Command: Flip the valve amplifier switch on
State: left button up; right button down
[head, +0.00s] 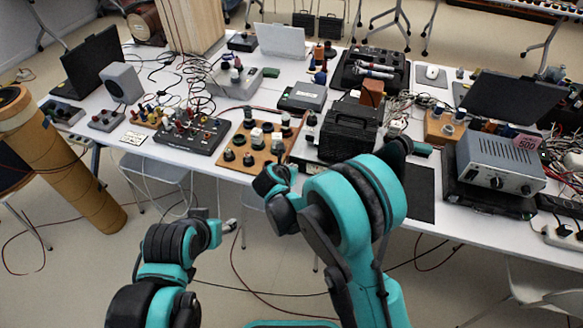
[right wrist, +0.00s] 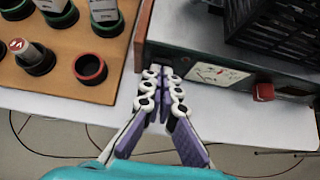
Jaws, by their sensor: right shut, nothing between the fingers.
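The valve amplifier, a dark box under a black cage (head: 347,131), stands near the table's front edge in the head view. In the right wrist view its pale front panel (right wrist: 215,75) has a meter-like marking and a red switch or knob (right wrist: 263,91); its position is too small to read. My right gripper (right wrist: 162,80) is shut and empty, its tips by the panel's left end, left of the red part and apart from it. In the head view its fingers are hard to make out. My left gripper (head: 230,226) is low before the table, jaw state unclear.
A wooden board (head: 246,152) with several round sockets and tubes lies just left of the amplifier. A black knob panel (head: 193,136) is farther left. A silver device with dials (head: 500,163) stands at the right. Cables clutter the table; the floor in front is mostly open.

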jog(key=shift+w+d+r+g+p, duration=0.15)
jog(key=shift+w+r+g+p, duration=0.15)
jog(key=shift+r+g+p, duration=0.2)
jog(key=shift+f, duration=0.35)
jog(key=shift+r+p, duration=0.3)
jog(key=shift+r, duration=0.5)
jog(key=shift+s, duration=0.15)
